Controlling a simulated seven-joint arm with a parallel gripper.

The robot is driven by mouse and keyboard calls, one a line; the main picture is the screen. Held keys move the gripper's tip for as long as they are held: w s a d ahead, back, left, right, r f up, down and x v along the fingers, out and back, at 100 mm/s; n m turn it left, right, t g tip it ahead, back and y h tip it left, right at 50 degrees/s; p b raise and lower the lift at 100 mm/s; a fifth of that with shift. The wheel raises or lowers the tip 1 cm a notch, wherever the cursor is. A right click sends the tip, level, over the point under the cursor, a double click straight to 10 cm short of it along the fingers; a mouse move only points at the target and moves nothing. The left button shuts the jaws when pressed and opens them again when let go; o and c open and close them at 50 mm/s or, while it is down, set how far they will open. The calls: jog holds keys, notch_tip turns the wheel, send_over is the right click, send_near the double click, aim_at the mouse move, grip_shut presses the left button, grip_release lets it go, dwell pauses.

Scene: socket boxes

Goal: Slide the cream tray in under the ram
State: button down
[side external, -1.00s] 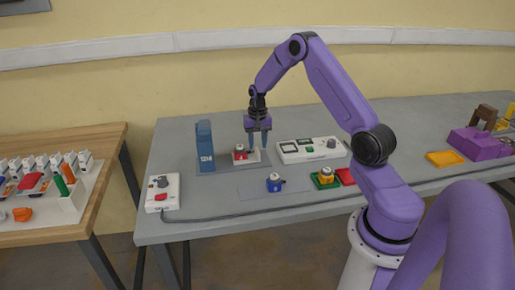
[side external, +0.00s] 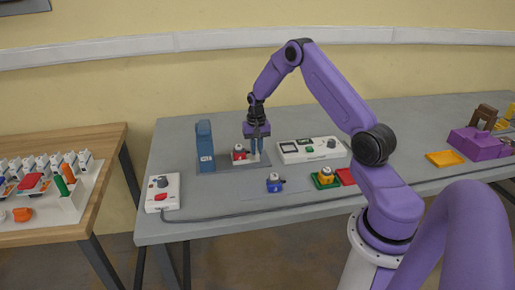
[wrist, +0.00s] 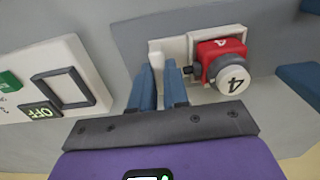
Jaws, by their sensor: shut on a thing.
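The cream tray (wrist: 201,44) carries a red box (wrist: 222,52) with a white knob marked 4. In the side view the red box (side external: 239,152) sits just right of the blue press (side external: 205,148), which holds the ram; the ram itself is not clear. In the wrist view a cream upright handle (wrist: 156,52) stands at the tray's near end. My gripper (wrist: 160,75) is shut on this handle, its blue fingers on either side. In the side view my gripper (side external: 257,150) points down at the tray's right end. The fingers partly hide the tray there.
A white panel (side external: 311,150) lies close to the right of my gripper. A blue box (side external: 274,183) stands in front, with a yellow box on a green tray (side external: 326,180) to its right. A white control box (side external: 162,193) with a cable is at left front.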

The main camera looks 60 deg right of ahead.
aim_at(235, 148)
jog(key=w+a, duration=0.5)
jog(key=shift+w+a, duration=0.3)
jog(key=shift+w, duration=0.05)
jog(key=c, duration=1.1)
grip_release()
notch_tip(235, 148, up, 18)
jog(key=shift+f, duration=0.25)
